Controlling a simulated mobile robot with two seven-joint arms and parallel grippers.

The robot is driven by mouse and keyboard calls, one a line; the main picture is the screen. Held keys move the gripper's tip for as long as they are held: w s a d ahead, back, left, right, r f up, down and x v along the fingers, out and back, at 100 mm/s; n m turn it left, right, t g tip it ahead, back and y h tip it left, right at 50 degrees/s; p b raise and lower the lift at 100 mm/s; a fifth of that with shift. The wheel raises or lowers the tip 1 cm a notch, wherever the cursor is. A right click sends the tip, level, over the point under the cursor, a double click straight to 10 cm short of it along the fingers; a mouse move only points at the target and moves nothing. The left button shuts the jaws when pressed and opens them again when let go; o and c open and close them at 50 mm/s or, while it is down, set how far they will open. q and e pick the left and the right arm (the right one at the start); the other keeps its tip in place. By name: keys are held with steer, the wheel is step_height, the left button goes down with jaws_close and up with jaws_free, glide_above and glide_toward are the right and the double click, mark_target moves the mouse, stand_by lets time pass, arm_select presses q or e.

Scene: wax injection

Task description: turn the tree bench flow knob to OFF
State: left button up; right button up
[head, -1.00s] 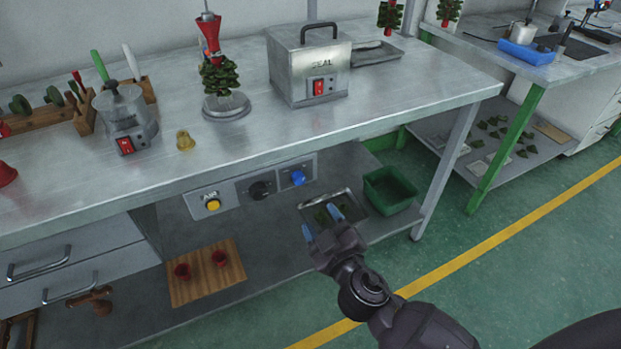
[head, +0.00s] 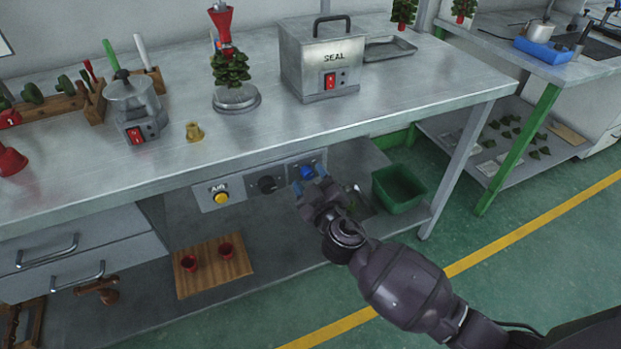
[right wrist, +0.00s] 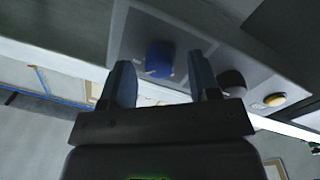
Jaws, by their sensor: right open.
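Three controls sit on panels under the bench's front edge: a yellow AIR button (head: 221,197), a black knob (head: 267,184) and a blue knob (head: 308,172). I cannot tell from readable labels which one is the flow knob. My right gripper (head: 311,187) is open just in front of the blue knob. In the right wrist view, the blue knob (right wrist: 160,58) shows between and beyond the two open fingers (right wrist: 165,85), apart from them. The black knob (right wrist: 232,82) and yellow button (right wrist: 274,100) lie to the right there. My left gripper is not in view.
The steel bench top (head: 330,122) overhangs the controls. A SEAL box (head: 318,65) and a wax tree on a round base (head: 236,100) stand on it. Below, a green bin (head: 398,190) is right of the gripper, and a wooden board (head: 212,267) with red cups lies left.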

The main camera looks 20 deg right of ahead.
steer(key=shift+w, duration=0.25)
steer(key=shift+c, duration=0.3)
steer(key=c, duration=0.9)
steer(key=shift+o, duration=0.2)
